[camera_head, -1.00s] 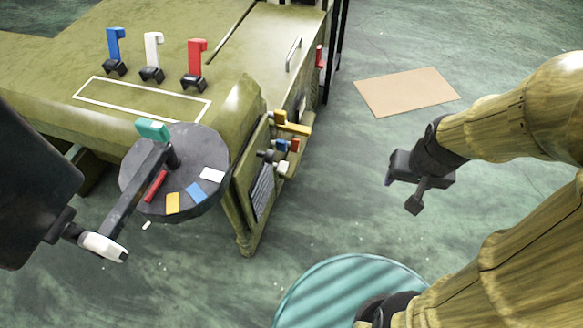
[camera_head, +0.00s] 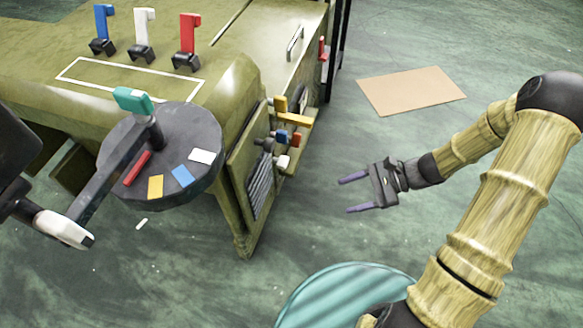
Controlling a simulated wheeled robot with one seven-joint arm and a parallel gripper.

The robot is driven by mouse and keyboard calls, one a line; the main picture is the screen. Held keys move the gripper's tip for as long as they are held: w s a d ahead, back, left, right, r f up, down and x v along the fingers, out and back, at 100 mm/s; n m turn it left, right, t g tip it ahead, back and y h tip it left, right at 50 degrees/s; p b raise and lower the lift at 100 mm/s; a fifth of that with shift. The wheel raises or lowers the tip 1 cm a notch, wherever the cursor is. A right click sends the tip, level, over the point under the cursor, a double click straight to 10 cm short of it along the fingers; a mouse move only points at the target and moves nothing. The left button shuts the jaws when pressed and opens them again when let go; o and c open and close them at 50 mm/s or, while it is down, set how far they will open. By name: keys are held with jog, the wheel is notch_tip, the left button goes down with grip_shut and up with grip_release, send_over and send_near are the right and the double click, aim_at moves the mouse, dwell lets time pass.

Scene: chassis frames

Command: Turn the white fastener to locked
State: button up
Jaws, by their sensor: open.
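A small white piece (camera_head: 282,161) sits low in a cluster of coloured fasteners on the chassis's side panel. It is small, and I cannot tell its turn position. A taller white lever (camera_head: 144,20) stands upright on the chassis top between a blue and a red one; I cannot tell which white part is the fastener. My gripper (camera_head: 344,196) is open and empty, its two fingers pointing left towards the side panel. It is to the right of the small white piece, clearly apart from it in the picture.
Beside the white piece are a yellow handle (camera_head: 292,119), a blue piece (camera_head: 281,136) and an orange-red piece (camera_head: 296,140). A dark round dial with a teal-topped arm (camera_head: 133,101) is at left. A tan sheet (camera_head: 410,90) lies on the floor; the floor around my gripper is clear.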

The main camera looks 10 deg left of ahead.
jog(key=w+f+m+t+y+b, duration=0.2)
jog(key=w+f+m+t+y, duration=0.2)
jog(key=w+m+t+y, duration=0.1)
jog(key=shift+w+a+m+y, duration=0.4)
jog(key=shift+w+m+y, duration=0.2)
jog(key=shift+w+m, duration=0.4)
jog(key=shift+a+f, duration=0.15)
jog(key=b, duration=0.7)
send_near(280, 161)
jog(key=a, duration=0.7)
jog(key=shift+w+d+f, duration=0.15)
jog(key=shift+w+f, duration=0.2)
jog(key=shift+w, duration=0.05)
